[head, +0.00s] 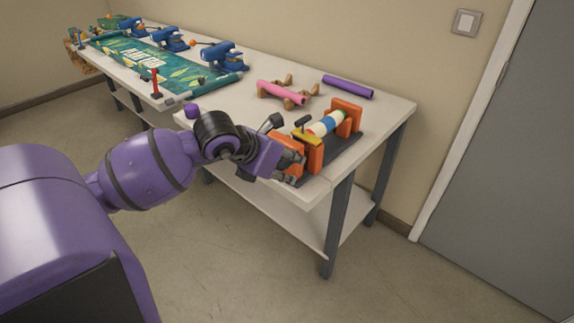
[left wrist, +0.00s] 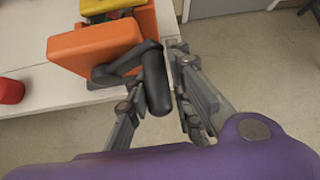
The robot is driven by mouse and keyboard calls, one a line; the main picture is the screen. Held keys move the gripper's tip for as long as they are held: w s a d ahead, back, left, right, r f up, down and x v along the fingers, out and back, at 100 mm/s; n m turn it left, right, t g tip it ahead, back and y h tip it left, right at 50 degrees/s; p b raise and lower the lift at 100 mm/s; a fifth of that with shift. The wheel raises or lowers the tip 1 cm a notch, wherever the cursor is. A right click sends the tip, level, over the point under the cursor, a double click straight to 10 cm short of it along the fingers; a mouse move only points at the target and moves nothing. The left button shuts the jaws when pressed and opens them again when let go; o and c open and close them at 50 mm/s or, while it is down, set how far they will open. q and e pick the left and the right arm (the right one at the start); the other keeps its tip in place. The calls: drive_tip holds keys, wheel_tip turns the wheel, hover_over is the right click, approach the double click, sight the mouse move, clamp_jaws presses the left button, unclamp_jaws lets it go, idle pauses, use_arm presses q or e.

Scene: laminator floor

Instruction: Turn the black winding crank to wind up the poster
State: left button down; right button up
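The winding stand has two orange end blocks (head: 347,112) on a dark base near the table's right end. A striped roll in white, blue and yellow (head: 326,125) lies between them. A yellow bar with a dark knob sits by the front block. In the left wrist view, the black crank (left wrist: 106,74) comes off the orange block (left wrist: 88,52), with its black handle (left wrist: 158,84) between my fingers. My left gripper (head: 293,164) is at the stand's front face, its fingers closed in on the handle (left wrist: 163,48). The gripper hides the crank in the head view. My right gripper is out of view.
A pink roll (head: 281,93) on a wooden cradle and a purple roll (head: 348,87) lie behind the stand. A teal poster (head: 150,62) and several blue devices (head: 222,55) occupy the table's left. A red object (left wrist: 10,91) stands left of the crank.

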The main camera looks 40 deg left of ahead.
use_arm(q)
drive_tip(key=c, duration=1.6)
unclamp_jaws()
drive_tip(key=shift+c, duration=0.2)
drive_tip(key=v, duration=1.2)
drive_tip(key=shift+d, duration=0.1)
